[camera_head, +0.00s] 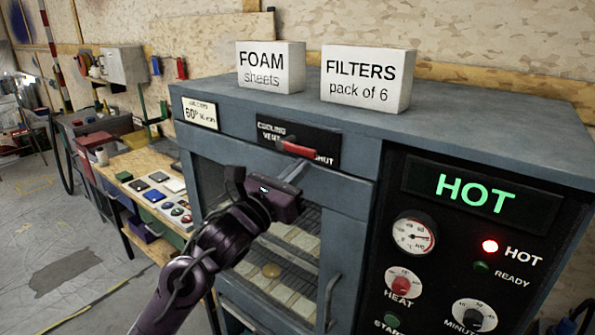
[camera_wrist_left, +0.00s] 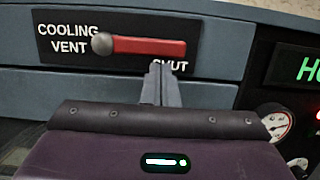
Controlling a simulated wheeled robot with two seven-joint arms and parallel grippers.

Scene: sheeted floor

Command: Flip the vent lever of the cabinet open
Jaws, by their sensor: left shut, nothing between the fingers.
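The red vent lever (camera_head: 298,148) sits on a black plate reading "COOLING VENT" and "SHUT" on the blue-grey cabinet (camera_head: 345,190). In the left wrist view the lever (camera_wrist_left: 150,46) lies level, its round grey pivot at the left and its red handle pointing right toward "SHUT". My left gripper (camera_head: 300,165) is shut and empty, just below the lever's right end. In the left wrist view its fingertips (camera_wrist_left: 157,68) point up beneath the handle and partly cover the word "SHUT". I cannot tell whether they touch the lever. My right gripper is not in view.
Two white boxes, "FOAM sheets" (camera_head: 270,68) and "FILTERS pack of 6" (camera_head: 366,79), stand on the cabinet top. The control panel at right shows a green "HOT" display (camera_head: 475,193) and a lit red lamp (camera_head: 490,246). A cluttered workbench (camera_head: 150,175) stands at left beside open floor.

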